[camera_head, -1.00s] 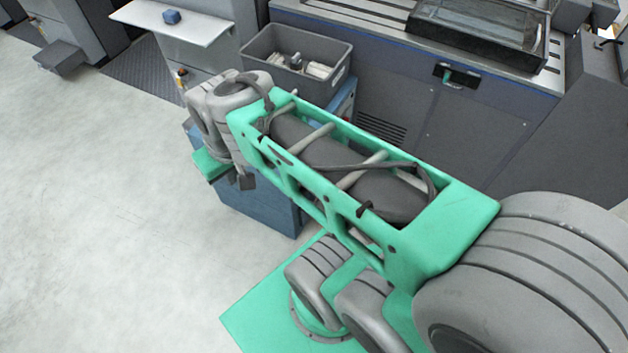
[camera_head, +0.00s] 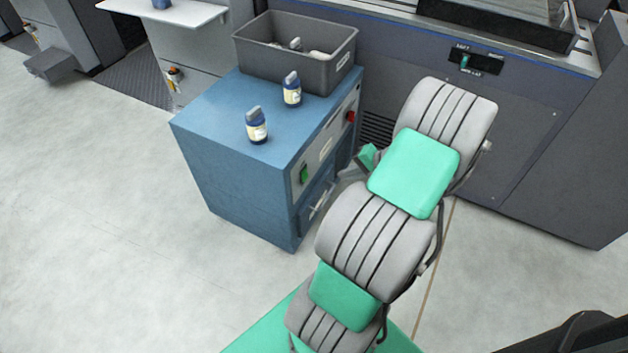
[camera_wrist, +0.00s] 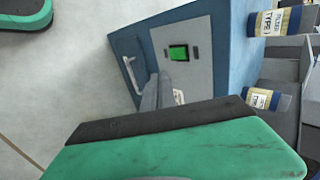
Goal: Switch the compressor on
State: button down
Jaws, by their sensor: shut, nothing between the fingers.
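The blue cabinet (camera_head: 205,125), which I take to be the compressor, stands on the floor left of my arm. Its grey front panel (camera_head: 325,150) carries a green switch (camera_head: 304,175) and a red button (camera_head: 350,117). In the wrist view the green switch (camera_wrist: 179,53) sits in the panel just beyond my fingertips; I cannot tell its position. My gripper (camera_wrist: 163,80) is shut and empty, its grey fingers pointing at the panel near the switch. I cannot tell whether they touch. In the head view my arm mostly hides the gripper.
Two labelled bottles, one nearer (camera_head: 256,128) and one farther (camera_head: 292,90), stand on the cabinet. A grey bin (camera_head: 268,60) is behind them. A door handle (camera_wrist: 130,75) projects beside the panel. A large grey machine (camera_head: 490,130) stands behind my arm.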

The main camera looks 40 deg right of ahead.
aim_at(305, 175)
jog(key=w+r+b+x, duration=0.1)
jog(key=b+x, duration=0.3)
jog(key=x, duration=0.9)
jog(key=shift+w+a+r, duration=0.3)
jog(key=shift+w, duration=0.15)
